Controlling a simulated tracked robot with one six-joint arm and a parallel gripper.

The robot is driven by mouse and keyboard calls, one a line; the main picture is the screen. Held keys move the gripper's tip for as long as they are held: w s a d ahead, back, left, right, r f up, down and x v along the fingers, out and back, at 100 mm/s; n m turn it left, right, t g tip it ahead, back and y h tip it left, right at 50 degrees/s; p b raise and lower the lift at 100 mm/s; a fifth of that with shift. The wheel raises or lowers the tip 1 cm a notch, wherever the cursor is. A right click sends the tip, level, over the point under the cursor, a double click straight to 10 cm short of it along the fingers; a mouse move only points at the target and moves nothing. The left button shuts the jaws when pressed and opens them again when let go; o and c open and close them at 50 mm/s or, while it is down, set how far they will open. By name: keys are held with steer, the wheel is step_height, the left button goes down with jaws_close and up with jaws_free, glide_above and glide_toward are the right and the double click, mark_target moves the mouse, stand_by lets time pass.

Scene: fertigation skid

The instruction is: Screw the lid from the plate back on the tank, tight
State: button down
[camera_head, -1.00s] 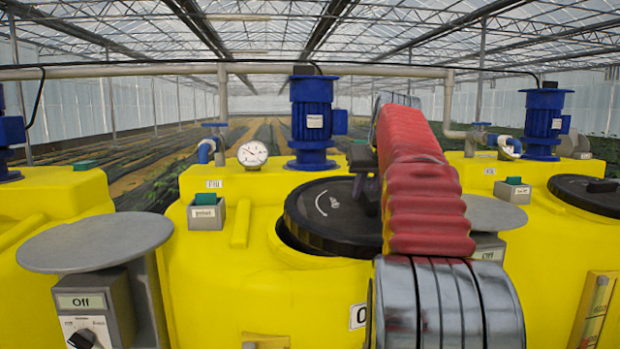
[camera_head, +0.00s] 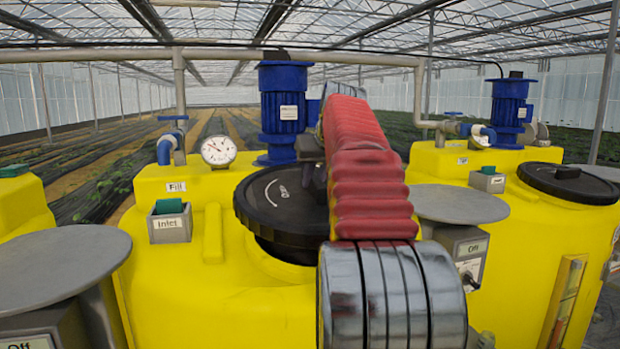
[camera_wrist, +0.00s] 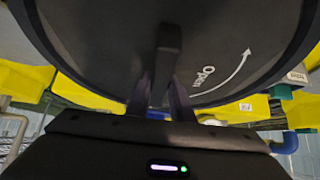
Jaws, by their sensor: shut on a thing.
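The black lid (camera_head: 272,207), with an arrow and the word "Open" on top, is over the middle yellow tank (camera_head: 215,290). A dark opening or neck (camera_head: 277,250) shows under its front edge; I cannot tell whether the lid touches it. My gripper (camera_head: 312,168) is above the lid's top, partly hidden by my red arm. In the wrist view my gripper (camera_wrist: 160,100) is shut on the raised bar of the lid (camera_wrist: 100,45). The round grey plate (camera_head: 455,203) to the right is bare. Lid threads are not visible.
A blue motor (camera_head: 283,110) and a pressure gauge (camera_head: 218,151) stand behind the lid. The Inlet box (camera_head: 170,222) is to its left. Another bare grey plate (camera_head: 60,262) is at left. The right tank has its own black lid (camera_head: 568,185).

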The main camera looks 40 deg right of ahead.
mark_target(314, 194)
steer(key=shift+w+a+r, duration=0.1)
stand_by(0.3)
steer(key=shift+w+d+f, duration=0.1)
steer(key=shift+d+f, duration=0.05)
steer(key=shift+f, duration=0.75)
steer(key=shift+w+d+f, duration=0.1)
steer(key=shift+f, duration=0.8)
steer(key=shift+s+f, duration=0.15)
steer(key=shift+f, duration=0.4)
steer(key=shift+w+d+f, duration=0.1)
steer(key=shift+w+f, duration=0.1)
steer(key=shift+f, duration=1)
stand_by(1.5)
